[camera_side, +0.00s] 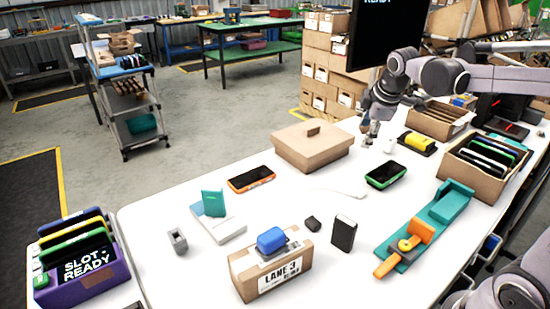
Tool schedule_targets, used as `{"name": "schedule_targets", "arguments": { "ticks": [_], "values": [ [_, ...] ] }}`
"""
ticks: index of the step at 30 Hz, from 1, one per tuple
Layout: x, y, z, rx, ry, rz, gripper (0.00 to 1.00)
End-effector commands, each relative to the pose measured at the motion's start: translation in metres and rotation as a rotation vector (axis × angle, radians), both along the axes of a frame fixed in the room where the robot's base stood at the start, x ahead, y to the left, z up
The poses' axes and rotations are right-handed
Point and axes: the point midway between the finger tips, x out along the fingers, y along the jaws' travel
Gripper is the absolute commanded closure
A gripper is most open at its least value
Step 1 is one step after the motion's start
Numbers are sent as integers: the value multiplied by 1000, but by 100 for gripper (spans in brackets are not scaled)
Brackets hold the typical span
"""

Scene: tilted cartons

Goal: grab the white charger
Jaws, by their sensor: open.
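My gripper (370,138) is at the upper right, low over the back of the white table, with its fingers pointing down. It is open, and I see nothing between its fingers. A small white upright object (390,145) stands just right of the fingers and may be the white charger; it is too small to tell. Whether the fingers touch it I cannot tell. A thin white curved piece (345,193), like a cable, lies flat near the middle of the table.
A lidded cardboard box (312,150) stands left of my gripper. A yellow-and-black item (418,142) and a green-edged phone (386,175) lie nearby. An open carton (483,160) holds dark devices at right. An orange phone (251,179) lies left; bare table surrounds the cable-like piece.

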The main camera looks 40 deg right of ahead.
Motion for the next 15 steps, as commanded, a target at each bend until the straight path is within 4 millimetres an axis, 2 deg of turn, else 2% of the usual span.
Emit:
{"name": "schedule_targets", "arguments": {
  "ticks": [1, 6, 15],
  "values": [
    [12, -18, 0, -39, 37, 44, 43],
    [41, -75, -8, -155, 174, 222, 43],
    [70, -181, -43, -288, 434, 545, 43]
  ]
}}
